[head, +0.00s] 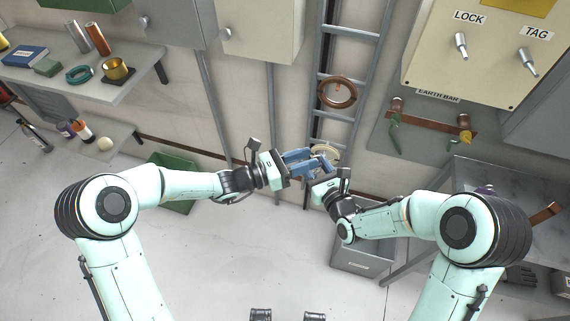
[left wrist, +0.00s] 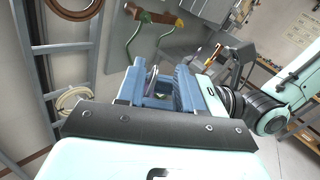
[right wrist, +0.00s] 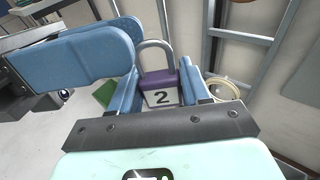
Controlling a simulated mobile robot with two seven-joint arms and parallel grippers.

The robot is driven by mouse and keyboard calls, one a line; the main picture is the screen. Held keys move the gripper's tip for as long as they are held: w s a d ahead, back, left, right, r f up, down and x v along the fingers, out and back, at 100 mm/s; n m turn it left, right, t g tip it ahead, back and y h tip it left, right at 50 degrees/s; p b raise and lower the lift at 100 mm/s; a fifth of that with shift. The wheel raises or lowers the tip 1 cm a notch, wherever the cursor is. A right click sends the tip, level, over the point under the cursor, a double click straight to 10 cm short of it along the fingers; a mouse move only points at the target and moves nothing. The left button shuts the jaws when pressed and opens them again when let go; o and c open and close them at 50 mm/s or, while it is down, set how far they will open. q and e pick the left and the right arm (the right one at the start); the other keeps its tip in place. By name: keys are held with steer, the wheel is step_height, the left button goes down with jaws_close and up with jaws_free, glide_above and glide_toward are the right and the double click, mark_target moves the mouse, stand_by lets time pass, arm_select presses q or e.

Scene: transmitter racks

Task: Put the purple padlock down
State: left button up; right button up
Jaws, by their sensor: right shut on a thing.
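The purple padlock (right wrist: 160,85), with a grey shackle and a white label marked 2, sits between the blue fingers of my right gripper (right wrist: 158,92). My right gripper also shows in the head view (head: 318,172), shut on the padlock in mid-air. My left gripper (head: 300,158) is right beside it, coming in from the left. In the left wrist view, the left fingers (left wrist: 158,88) stand apart. In the right wrist view, a left finger (right wrist: 70,58) reaches close to the shackle; I cannot tell whether they touch. The padlock is mostly hidden in the head view.
A cabinet (head: 440,60) with LOCK and TAG switches is at upper right, above an earth bar (head: 430,118). A ladder (head: 345,60) stands behind the grippers. A grey bench (head: 500,175) is at right, a shelf (head: 60,90) at left. A grey bin (head: 362,258) and green crate (head: 180,200) stand below.

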arm_select(q)
steer(key=shift+x, duration=2)
jaws_close()
arm_select(e)
steer(key=o, duration=1.2)
